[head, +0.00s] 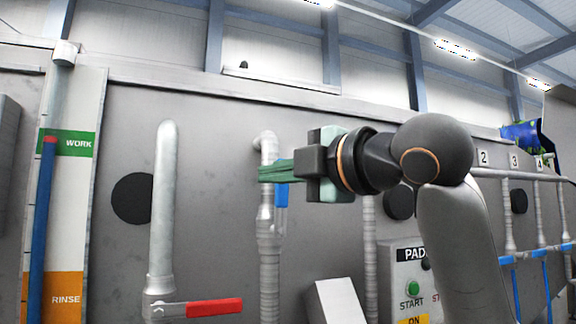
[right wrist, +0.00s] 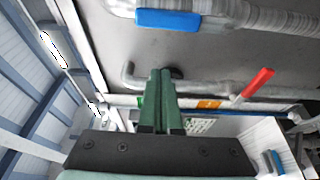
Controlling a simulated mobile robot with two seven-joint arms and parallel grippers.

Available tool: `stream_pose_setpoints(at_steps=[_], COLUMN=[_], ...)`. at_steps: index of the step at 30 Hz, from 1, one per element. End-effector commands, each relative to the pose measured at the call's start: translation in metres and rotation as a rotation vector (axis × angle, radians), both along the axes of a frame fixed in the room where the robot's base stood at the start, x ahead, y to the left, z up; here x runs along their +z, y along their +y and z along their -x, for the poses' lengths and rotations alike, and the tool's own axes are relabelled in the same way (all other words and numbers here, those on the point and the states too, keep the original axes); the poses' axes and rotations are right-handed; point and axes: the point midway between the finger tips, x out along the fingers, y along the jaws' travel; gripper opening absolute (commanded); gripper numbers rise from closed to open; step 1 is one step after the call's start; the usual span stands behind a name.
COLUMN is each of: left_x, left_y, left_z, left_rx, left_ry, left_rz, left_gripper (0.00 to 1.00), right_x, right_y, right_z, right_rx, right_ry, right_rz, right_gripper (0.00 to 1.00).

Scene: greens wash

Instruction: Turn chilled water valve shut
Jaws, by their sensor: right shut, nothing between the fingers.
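A blue valve lever (head: 281,196) hangs down along a grey pipe (head: 268,255) in the middle of the head view. In the right wrist view the blue lever (right wrist: 168,19) lies parallel to its pipe near the top edge. My right gripper (head: 260,173) has green fingers pressed together and empty. In the head view they point left across the pipe, partly covering the lever's upper part. In the right wrist view the fingertips (right wrist: 160,73) show apart from the lever. My left gripper is out of view. No chilled water label is readable.
A red lever (head: 214,307) lies horizontal on the pipe to the left. A control box (head: 405,265) with a green START button is below my right arm. Numbered pipes stand at the right.

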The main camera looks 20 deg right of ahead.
Motion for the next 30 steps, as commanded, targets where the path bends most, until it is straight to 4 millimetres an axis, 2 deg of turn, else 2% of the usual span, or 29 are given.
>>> stream_pose_setpoints(at_steps=[1, 7, 9, 15, 30], left_x=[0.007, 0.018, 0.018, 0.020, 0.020], left_y=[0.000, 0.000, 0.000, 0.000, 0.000], left_z=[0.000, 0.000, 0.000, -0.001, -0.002], left_rx=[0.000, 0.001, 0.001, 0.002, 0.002], left_ry=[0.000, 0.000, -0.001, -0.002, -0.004], left_rz=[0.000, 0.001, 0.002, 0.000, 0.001], left_gripper=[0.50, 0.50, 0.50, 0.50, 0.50], right_x=[0.002, 0.002, 0.001, -0.001, -0.001], right_y=[0.005, 0.020, 0.002, -0.018, -0.022], right_z=[-0.012, -0.050, -0.049, -0.048, -0.048], right_rx=[0.002, 0.002, -0.005, -0.001, 0.000], right_ry=[0.006, 0.004, 0.001, 0.001, 0.001], right_rz=[0.000, 0.001, -0.003, -0.001, -0.004], right_gripper=[0.00, 0.00, 0.00, 0.00, 0.00])
